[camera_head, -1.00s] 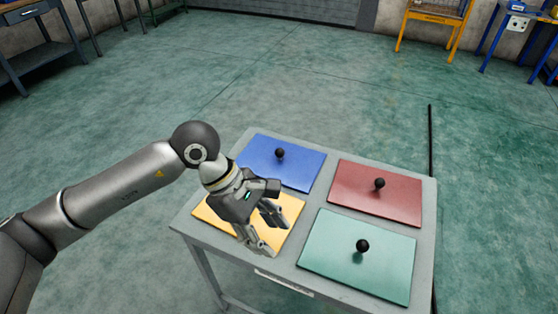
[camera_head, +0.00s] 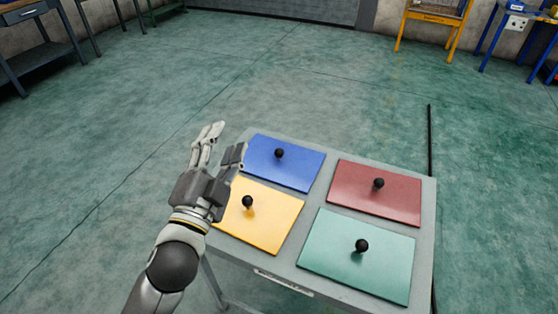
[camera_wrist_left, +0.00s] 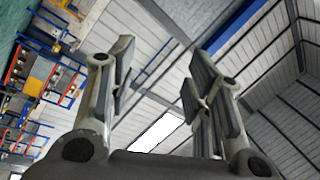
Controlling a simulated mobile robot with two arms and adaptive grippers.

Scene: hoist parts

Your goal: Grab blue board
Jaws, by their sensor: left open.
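The blue board (camera_head: 292,169) lies flat at the back left of the grey table (camera_head: 320,205), with a black ball knob (camera_head: 279,153) standing on it. My left gripper (camera_head: 226,142) is open and empty. It is raised at the table's left side, left of the blue board, with its fingers pointing up and away in the head view. My right gripper is not in view.
A yellow board (camera_head: 268,222), a red board (camera_head: 385,200) and a green board (camera_head: 340,270) lie on the same table, each with a black knob. A thin black pole (camera_head: 430,140) stands behind the table at right. The floor around is clear.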

